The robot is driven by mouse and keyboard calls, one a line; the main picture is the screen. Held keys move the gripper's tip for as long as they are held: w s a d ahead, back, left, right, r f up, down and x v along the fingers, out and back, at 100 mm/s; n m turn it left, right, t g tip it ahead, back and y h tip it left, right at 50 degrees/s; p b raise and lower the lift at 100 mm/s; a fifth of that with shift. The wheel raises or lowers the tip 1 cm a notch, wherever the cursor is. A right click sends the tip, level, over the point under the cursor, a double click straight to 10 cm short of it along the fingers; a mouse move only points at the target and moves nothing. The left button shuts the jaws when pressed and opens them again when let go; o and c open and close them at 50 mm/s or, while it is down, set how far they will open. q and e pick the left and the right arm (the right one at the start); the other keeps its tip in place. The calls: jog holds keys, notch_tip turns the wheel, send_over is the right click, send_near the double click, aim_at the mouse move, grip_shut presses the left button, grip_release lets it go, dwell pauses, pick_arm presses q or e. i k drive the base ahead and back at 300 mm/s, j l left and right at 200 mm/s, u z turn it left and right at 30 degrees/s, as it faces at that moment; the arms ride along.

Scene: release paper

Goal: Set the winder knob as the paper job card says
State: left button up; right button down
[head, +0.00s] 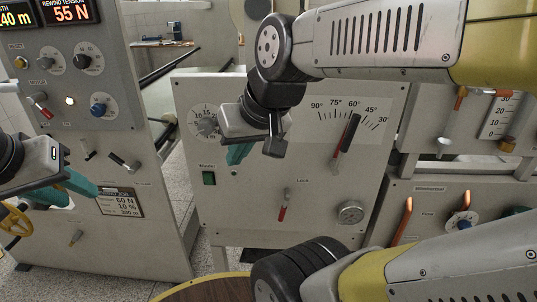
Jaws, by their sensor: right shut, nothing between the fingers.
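The paper job card (120,203), on the lower front of the left grey panel, reads 60 N, 10 % and 300 m; its top line is too small to read. Above it, the display (70,12) shows rewind tension 55 N. Below are a black knob (82,62) on a scaled dial and a blue knob (99,108); their labels are too small to read.
Orange handles (402,220) stand out at right. A yellow handwheel (14,222) is at far left. A brown round top (205,290) is below.

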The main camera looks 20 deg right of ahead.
aim_at(206, 126)
jog(key=z, duration=1.15)
jog(key=u, duration=0.7)
jog(key=k+u, duration=0.7)
jog(key=k, duration=0.25)
jog(key=i+j, duration=0.05)
